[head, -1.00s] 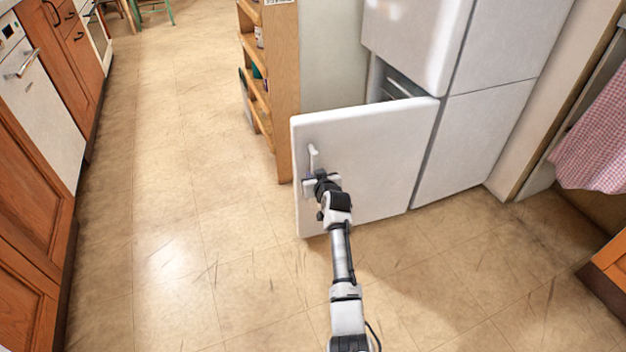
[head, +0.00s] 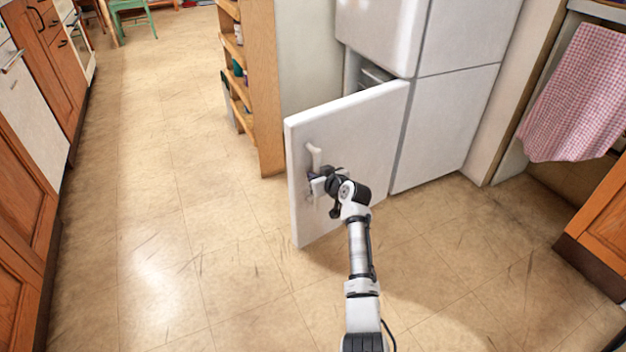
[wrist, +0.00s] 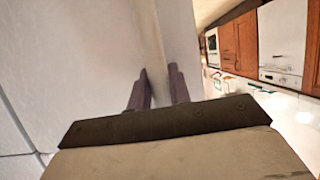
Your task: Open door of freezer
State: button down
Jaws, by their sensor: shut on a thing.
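The white freezer door (head: 362,135) is the lower door of the white fridge-freezer and stands partly open, swung out into the room. Its white handle (head: 313,158) is near the door's free left edge. My gripper (head: 314,184) is at the lower part of the handle and shut on it. In the wrist view my gripper's two dark fingers (wrist: 160,92) reach toward a white upright part beside the door face (wrist: 70,70). The exact contact is hard to make out there. Part of the freezer inside (head: 374,76) shows above the door's top edge.
A wooden shelf unit (head: 262,90) stands behind the door's free edge. Wooden cabinets (head: 25,190) line the left side. Another cabinet (head: 600,225) and a checked pink towel (head: 580,95) are at the right. The tiled floor (head: 170,220) left of the door is clear.

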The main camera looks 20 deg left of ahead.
jog(key=shift+s, duration=0.15)
dwell(0.3)
jog(key=c, duration=1.3)
grip_release()
jog(key=shift+d, duration=0.1)
notch_tip(320, 180, up, 20)
jog(key=p, duration=0.4)
